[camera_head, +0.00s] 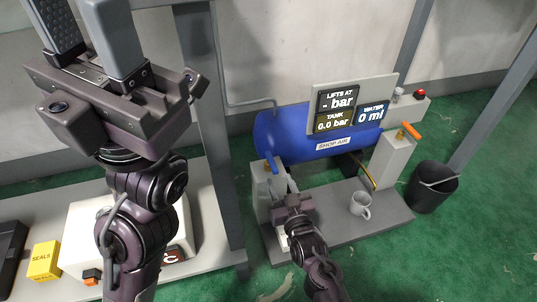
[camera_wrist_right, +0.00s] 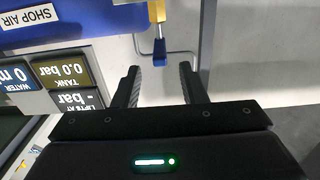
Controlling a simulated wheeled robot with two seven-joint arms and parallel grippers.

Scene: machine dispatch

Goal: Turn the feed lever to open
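A blue-handled lever (camera_head: 272,163) sits on a pale post (camera_head: 262,183) at the left end of the blue shop air tank (camera_head: 290,125). An orange-handled lever (camera_head: 411,130) sits on the right post (camera_head: 391,158). No label shows which is the feed lever. My right gripper (camera_head: 283,186) is close to the blue lever. In the right wrist view its fingers (camera_wrist_right: 160,75) are apart with nothing between them, and the blue lever (camera_wrist_right: 159,52) hangs from a brass fitting just past the tips. My left gripper (camera_head: 82,18) is raised at the upper left, fingers apart and empty.
A display panel (camera_head: 352,103) above the tank reads tank 0.0 bar and water 0 ml. A mug (camera_head: 360,204) stands on the grey base plate (camera_head: 340,235). A dark bucket (camera_head: 433,187) stands to the right. A yellow seals box (camera_head: 44,260) is at lower left.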

